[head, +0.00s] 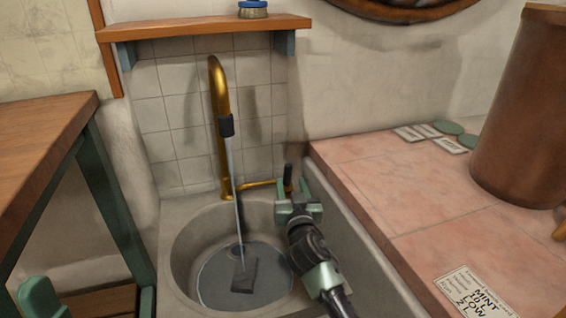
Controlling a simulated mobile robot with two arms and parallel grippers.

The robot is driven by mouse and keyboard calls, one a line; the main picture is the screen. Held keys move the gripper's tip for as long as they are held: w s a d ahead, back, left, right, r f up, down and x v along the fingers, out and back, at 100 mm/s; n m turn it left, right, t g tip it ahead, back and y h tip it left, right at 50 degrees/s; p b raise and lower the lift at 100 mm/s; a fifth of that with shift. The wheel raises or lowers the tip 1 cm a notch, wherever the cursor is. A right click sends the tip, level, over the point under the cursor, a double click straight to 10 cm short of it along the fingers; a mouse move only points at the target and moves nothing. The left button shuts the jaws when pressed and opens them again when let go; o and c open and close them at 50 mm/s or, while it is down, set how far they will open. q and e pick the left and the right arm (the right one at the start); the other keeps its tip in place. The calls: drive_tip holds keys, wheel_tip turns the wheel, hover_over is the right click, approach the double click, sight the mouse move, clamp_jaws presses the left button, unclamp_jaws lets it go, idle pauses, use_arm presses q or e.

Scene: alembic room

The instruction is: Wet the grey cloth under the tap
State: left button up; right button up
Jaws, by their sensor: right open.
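The brass tap (219,90) rises behind the round stone basin (182,262), and a thin stream of water (235,185) runs from its dark nozzle. A small dark grey rectangle, which looks like the grey cloth (244,275), lies in the basin where the stream comes down. Water (215,285) covers the basin floor around it. My right gripper (296,187) is open at the basin's back right, beside the end of the low brass side pipe (258,184). Whether it touches the pipe or a handle there is hidden.
A pink tiled counter (405,205) borders the basin on the right, with a large brown vessel (518,110), labels and green discs. A wooden shelf (200,27) with a blue-topped brush (253,10) hangs above the tap. A wooden table (40,140) stands left.

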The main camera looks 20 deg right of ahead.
sight(288, 174)
drive_tip(key=w, duration=0.2)
drive_tip(key=w+b, duration=0.1)
drive_tip(key=w, duration=0.2)
drive_tip(key=w+d+b, duration=0.1)
drive_tip(key=w, duration=0.1)
drive_tip(key=shift+w+d, duration=0.1)
drive_tip(key=shift+w, duration=0.05)
clamp_jaws()
idle(1.2)
